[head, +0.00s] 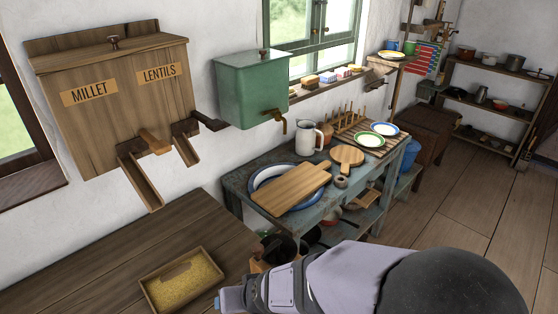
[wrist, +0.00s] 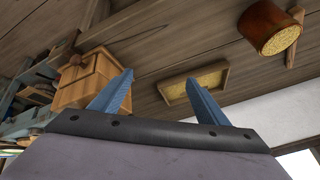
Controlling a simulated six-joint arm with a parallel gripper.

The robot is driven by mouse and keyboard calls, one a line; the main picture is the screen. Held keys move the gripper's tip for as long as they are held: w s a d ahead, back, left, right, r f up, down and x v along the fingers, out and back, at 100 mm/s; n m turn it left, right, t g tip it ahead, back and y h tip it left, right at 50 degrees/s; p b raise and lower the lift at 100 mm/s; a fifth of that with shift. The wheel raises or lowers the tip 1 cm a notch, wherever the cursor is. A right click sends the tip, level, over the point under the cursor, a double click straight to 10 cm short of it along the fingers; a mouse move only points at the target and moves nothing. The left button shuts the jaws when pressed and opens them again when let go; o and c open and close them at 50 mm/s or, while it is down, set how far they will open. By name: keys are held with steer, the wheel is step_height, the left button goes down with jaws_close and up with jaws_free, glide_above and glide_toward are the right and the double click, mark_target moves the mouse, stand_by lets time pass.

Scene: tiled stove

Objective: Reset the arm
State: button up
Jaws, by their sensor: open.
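My gripper (wrist: 155,95) is open in the wrist view, with two blue fingers spread apart and nothing between them. In the head view my gripper (head: 222,299) is at the bottom, just right of a wooden tray (head: 160,299) of yellow grain. The tray also shows in the wrist view (wrist: 224,69), beyond the fingers. My arm crosses the lower right of the head view and hides part of the floor and table edge.
A dispenser marked millet and lentils (head: 110,115) hangs on the wall, its chutes above the brown table (head: 90,270). A green tank (head: 240,90) hangs beside it. A blue bench (head: 235,183) holds boards and dishes. The wrist view shows a wooden box (wrist: 85,80) and round grain container (wrist: 265,25).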

steer(key=s+d+m+g+h, duration=0.1)
steer(key=s+d, duration=0.3)
steer(key=d, duration=0.8)
steer(key=s+d+r+m+g+h+p, duration=0.1)
steer(key=s+d+g+h, duration=0.2)
steer(key=d, duration=0.9)
steer(key=shift+s+r+m+g, duration=0.15)
steer(key=shift+s+m+g, duration=0.2)
steer(key=shift+s, duration=0.8)
